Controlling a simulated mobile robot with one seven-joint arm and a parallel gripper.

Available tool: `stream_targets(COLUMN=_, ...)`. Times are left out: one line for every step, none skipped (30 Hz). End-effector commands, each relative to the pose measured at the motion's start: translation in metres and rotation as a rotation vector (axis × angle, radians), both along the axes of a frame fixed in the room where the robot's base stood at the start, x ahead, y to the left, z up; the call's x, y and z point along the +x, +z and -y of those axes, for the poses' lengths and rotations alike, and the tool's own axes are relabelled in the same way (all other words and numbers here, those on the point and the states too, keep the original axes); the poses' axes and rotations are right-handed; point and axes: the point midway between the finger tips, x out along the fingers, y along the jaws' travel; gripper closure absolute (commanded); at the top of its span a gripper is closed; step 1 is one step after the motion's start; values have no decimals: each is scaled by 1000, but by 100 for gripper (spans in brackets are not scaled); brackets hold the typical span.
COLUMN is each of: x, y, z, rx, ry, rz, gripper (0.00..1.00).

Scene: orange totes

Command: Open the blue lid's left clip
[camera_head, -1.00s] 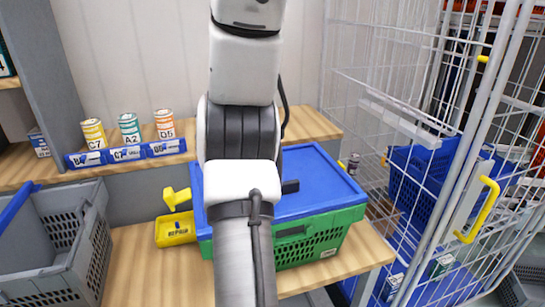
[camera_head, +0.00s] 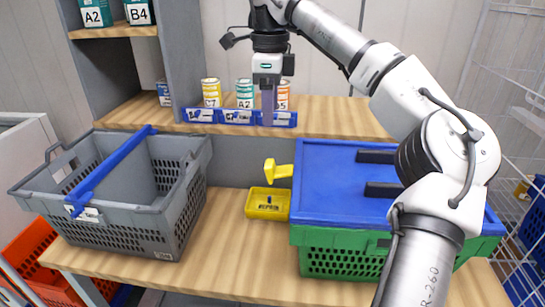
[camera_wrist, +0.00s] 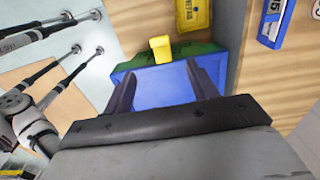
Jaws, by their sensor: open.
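The blue lid (camera_head: 335,190) lies on the green crate (camera_head: 335,262) on the wooden bench. The yellow left clip (camera_head: 278,172) sticks out sideways from the lid's left edge. In the wrist view the clip (camera_wrist: 160,48) shows at the lid's (camera_wrist: 165,88) edge, just beyond my fingertips. My gripper (camera_head: 268,118) points down, up and left of the lid, in front of the cans in the head view. It is open and empty, and its fingers (camera_wrist: 160,72) frame the lid in the wrist view. My arm hides the lid's right side.
A yellow labelled bin (camera_head: 267,206) sits left of the crate, below the clip. A grey crate (camera_head: 140,235) with a blue bar stands farther left. Several cans (camera_head: 211,93) and blue label holders (camera_head: 240,117) line the shelf behind. White wire caging (camera_head: 515,70) is at right.

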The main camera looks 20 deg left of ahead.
Motion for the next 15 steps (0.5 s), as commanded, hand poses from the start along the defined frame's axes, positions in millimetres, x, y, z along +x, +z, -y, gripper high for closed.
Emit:
stream_targets(x=1, y=-5, z=1, rx=-5, ry=-2, rz=0, gripper=42)
stream_targets(x=2, y=-7, z=1, rx=-6, ry=-2, rz=1, gripper=42)
stream_targets(x=2, y=-12, z=1, rx=-5, ry=-2, rz=-1, gripper=42)
stream_targets(x=1, y=-15, z=1, rx=-5, ry=-1, rz=-1, gripper=42)
stream_targets(x=1, y=-20, z=1, rx=-6, ry=-1, rz=-1, gripper=42)
stream_targets(x=1, y=-28, z=2, rx=-5, ry=-2, rz=-3, gripper=42)
stream_targets(x=1, y=-33, z=2, rx=-5, ry=-1, rz=-2, gripper=42)
stream_targets(x=1, y=-39, z=2, rx=-5, ry=-1, rz=-2, gripper=42)
stream_targets(x=1, y=-48, z=1, rx=-4, ry=0, rz=-2, gripper=42)
stream_targets(x=0, y=-54, z=1, rx=-4, ry=0, rz=-3, gripper=42)
stream_targets(x=0, y=-61, z=1, rx=-3, ry=0, rz=-3, gripper=42)
stream_targets(x=0, y=-69, z=1, rx=-3, ry=0, rz=-2, gripper=42)
stream_targets(x=0, y=-76, z=1, rx=-4, ry=0, rz=-2, gripper=42)
stream_targets(x=0, y=-82, z=1, rx=-3, ry=0, rz=-3, gripper=42)
stream_targets(x=0, y=-90, z=1, rx=-2, ry=1, rz=-3, gripper=42)
